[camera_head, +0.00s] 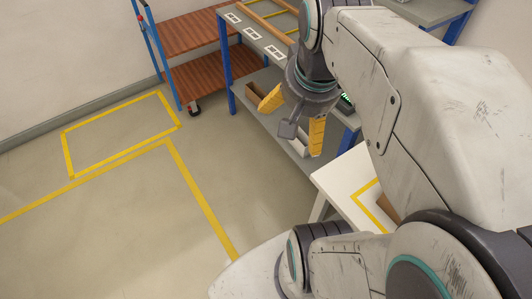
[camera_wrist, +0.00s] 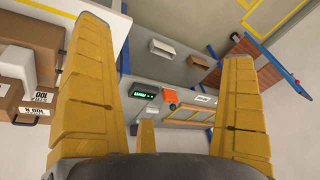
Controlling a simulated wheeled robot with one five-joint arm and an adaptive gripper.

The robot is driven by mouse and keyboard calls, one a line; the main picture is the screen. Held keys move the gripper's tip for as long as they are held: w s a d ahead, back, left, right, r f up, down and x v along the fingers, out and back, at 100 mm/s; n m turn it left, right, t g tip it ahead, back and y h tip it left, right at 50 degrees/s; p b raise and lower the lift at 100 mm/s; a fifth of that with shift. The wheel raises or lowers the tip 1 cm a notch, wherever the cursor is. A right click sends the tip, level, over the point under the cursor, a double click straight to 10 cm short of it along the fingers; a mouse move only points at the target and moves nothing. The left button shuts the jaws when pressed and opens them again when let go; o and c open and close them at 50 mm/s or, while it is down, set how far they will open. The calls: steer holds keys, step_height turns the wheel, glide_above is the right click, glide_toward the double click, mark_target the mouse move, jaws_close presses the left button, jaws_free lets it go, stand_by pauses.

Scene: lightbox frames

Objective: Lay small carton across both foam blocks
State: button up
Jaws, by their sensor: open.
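My gripper (camera_head: 293,118) is open and empty, its yellow fingers spread in the air in front of the workbench. In the wrist view the gripper (camera_wrist: 165,45) also shows nothing between its fingers. Brown cartons with white labels (camera_wrist: 12,100) stand at the left of the wrist view, partly hidden by the left finger; I cannot tell which is the small carton. A pale grey-white block-like thing (camera_wrist: 42,62) lies among them. I cannot make out the two foam blocks for certain. In the head view, only a brown edge (camera_head: 389,208) shows on the white table, behind my arm.
A white table (camera_head: 335,180) with yellow tape stands at lower right. A device with a green display (camera_wrist: 144,94) and an orange thing (camera_wrist: 168,96) show. A wood-shelved cart (camera_head: 190,33) stands behind; left floor is clear.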

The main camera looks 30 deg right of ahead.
steer(key=s+a+f+n+t+y, duration=0.1)
steer(key=s+a+f+n, duration=0.2)
steer(key=a+n, duration=0.5)
steer(key=shift+s+a+f, duration=0.25)
steer(key=shift+a+f, duration=0.05)
steer(key=shift+f, duration=0.5)
stand_by(0.5)
